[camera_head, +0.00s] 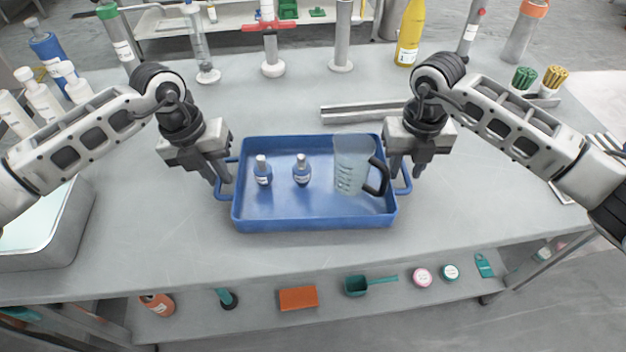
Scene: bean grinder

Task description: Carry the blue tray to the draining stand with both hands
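The blue tray (315,224) lies flat on the grey bench in front of me, with a loop handle on each short side. I cannot identify the draining stand for certain.
A low metal rail (362,112) lies behind the tray. Clamp stands and a yellow bottle (410,33) line the bench's back edge. White bottles and a metal basin (72,232) are at left. The bench right of the tray is mostly clear. A lower shelf holds small items.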

